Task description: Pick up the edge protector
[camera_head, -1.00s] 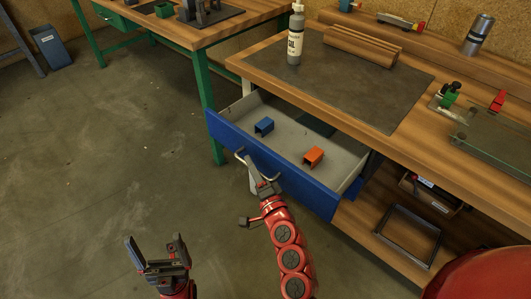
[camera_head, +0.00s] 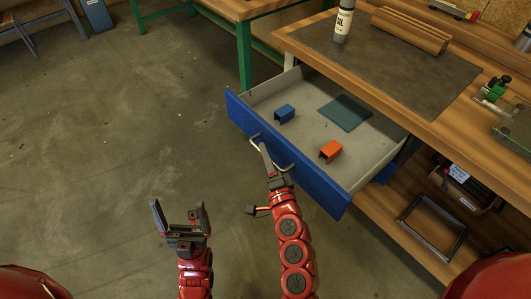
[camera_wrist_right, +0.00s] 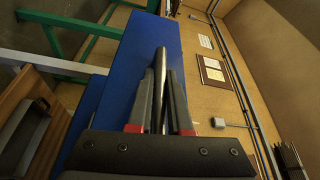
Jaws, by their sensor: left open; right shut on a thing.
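Two small U-shaped pieces that look like edge protectors lie in the open drawer (camera_head: 340,197). A blue edge protector (camera_head: 284,113) sits toward its left, and an orange edge protector (camera_head: 330,151) is nearer the right front. My right gripper (camera_head: 263,150) is shut on the drawer's metal handle (camera_head: 286,167), outside the blue front. The right wrist view shows the handle bar (camera_wrist_right: 161,62) between its fingers. My left gripper (camera_head: 179,207) is open and empty, above the floor to the left of the drawer, apart from both protectors.
A dark teal flat sheet (camera_head: 345,113) lies at the back of the drawer. The workbench (camera_head: 455,113) above holds a bottle (camera_head: 343,22) and a ribbed wooden block (camera_head: 410,31). A metal frame (camera_head: 431,228) lies on the lower shelf.

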